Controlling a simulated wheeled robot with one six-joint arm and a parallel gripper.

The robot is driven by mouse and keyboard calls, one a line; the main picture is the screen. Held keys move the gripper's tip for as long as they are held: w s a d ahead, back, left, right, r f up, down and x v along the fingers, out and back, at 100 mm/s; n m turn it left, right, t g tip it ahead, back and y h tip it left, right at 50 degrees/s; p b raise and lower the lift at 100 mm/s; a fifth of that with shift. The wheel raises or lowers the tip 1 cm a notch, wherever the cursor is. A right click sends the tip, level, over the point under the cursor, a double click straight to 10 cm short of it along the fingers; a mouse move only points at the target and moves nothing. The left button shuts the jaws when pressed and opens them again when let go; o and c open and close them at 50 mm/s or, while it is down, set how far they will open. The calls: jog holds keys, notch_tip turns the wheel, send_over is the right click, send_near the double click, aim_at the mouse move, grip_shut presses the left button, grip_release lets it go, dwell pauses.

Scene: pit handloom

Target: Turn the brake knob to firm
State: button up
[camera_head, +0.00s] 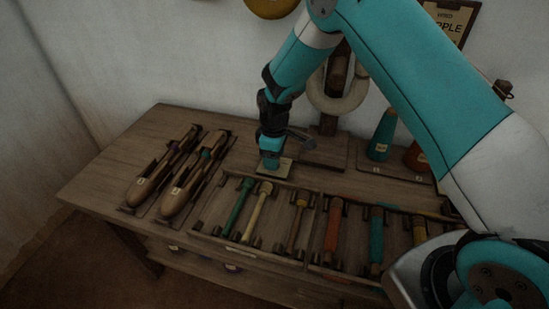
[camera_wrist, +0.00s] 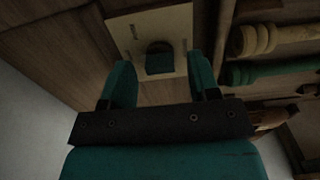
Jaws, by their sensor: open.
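The brake knob (camera_wrist: 160,60) shows in the wrist view as a small dark round piece with a teal block at its front. It sits on a pale plate (camera_wrist: 150,22) with small dark marks on both sides. My gripper (camera_wrist: 159,66) is open, one teal finger on each side of the knob, with gaps visible on both sides. In the head view my gripper (camera_head: 270,158) points down over the pale plate (camera_head: 284,171) on the bench. There the gripper hides the knob. I cannot tell which setting the knob points to.
Two wooden shuttles (camera_head: 158,172) lie on the bench (camera_head: 95,185) to the left. A divided tray (camera_head: 208,213) of coloured bobbins lies in front of the plate. A teal cone (camera_head: 383,135) and a red one (camera_head: 416,158) stand at the back right.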

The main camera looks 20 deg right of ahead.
jog(key=shift+f, duration=0.3)
jog(key=c, duration=0.9)
jog(key=m+p, duration=0.1)
jog(key=m, duration=0.5)
jog(key=shift+p, duration=0.3)
jog(key=m, duration=0.5)
jog(key=shift+m+p, duration=0.4)
